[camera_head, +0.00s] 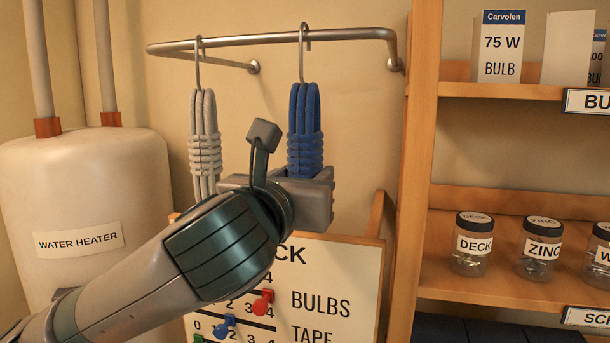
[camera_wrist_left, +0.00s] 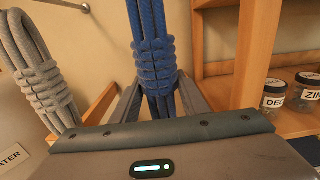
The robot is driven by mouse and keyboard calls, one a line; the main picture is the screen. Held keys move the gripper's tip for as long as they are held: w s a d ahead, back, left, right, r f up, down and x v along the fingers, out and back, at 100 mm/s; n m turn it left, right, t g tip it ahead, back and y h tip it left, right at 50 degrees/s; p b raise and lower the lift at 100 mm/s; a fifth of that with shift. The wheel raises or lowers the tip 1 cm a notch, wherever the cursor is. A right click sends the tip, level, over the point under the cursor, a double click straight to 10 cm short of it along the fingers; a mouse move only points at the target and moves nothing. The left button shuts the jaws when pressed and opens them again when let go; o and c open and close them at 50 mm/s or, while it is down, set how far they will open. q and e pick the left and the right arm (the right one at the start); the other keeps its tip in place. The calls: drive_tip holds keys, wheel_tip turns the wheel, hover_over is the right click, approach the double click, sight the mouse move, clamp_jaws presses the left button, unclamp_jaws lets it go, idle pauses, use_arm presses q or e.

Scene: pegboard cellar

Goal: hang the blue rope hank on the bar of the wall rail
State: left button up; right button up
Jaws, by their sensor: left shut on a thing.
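The blue rope hank (camera_head: 305,130) hangs upright below a metal hook (camera_head: 302,62). The hook's curved top is at the front bar of the wall rail (camera_head: 350,34) and looks looped over it; I cannot tell whether it bears weight there. My left gripper (camera_head: 308,192) is shut on the lower part of the hank, below its wrapped coils. The left wrist view shows the blue hank (camera_wrist_left: 157,70) upright between the two fingers. The hank's lower end is hidden by the gripper. My right gripper is not in view.
A grey rope hank (camera_head: 205,135) hangs by its hook from the bar, left of the blue one. A water heater (camera_head: 80,200) stands at left. A wooden shelf (camera_head: 424,180) with jars and boxes is at right. A stock board (camera_head: 350,265) is below.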

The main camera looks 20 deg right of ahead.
use_arm(q)
drive_tip(key=o, duration=1.3)
drive_tip(key=shift+s+a, duration=0.1)
